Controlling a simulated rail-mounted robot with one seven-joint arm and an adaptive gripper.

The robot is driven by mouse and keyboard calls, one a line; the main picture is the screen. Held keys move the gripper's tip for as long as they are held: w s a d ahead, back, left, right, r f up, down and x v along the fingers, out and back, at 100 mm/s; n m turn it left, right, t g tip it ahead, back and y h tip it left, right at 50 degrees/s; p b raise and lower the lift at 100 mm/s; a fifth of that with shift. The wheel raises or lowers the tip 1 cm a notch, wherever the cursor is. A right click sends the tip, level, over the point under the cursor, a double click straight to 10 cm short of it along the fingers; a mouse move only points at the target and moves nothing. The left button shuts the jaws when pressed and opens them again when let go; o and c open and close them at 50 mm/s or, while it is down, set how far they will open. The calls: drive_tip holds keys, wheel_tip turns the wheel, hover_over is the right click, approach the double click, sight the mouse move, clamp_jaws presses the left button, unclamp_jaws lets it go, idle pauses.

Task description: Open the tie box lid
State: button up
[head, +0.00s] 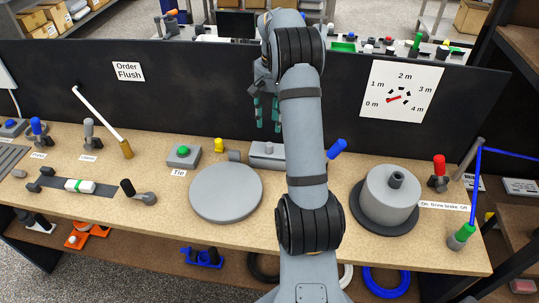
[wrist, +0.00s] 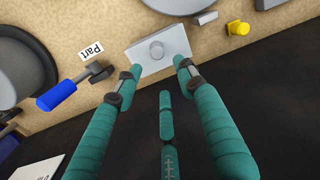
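A light grey box with a flat top and a round knob, which looks like the tie box, stands near the back of the bench in the head view (head: 262,153). My arm hides its right part. In the wrist view its flat grey top (wrist: 145,66) lies flat, with the knob (wrist: 157,50) in its middle; I see no gap under the lid. My teal three-fingered gripper (head: 267,124) hangs above and behind the box, fingers down. In the wrist view my gripper (wrist: 158,78) is open and empty, with its fingers spread around the view of the box and apart from the knob.
A blue-handled lever (wrist: 62,95) beside a "Part" label stands close to the box. A yellow piece (head: 219,145), a green button (head: 183,151) with a "Tie" label and a grey round disc (head: 226,192) are nearby. The black back panel (head: 200,95) rises behind.

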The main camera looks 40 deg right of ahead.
sight(269, 144)
drive_tip(key=f, duration=0.3)
drive_tip(key=a+f, duration=0.1)
drive_tip(key=f, duration=0.2)
drive_tip(key=s+f, duration=0.1)
drive_tip(key=f, duration=0.2)
drive_tip(key=shift+a, duration=0.15)
drive_tip(key=c, duration=0.3)
clamp_jaws()
idle(0.6)
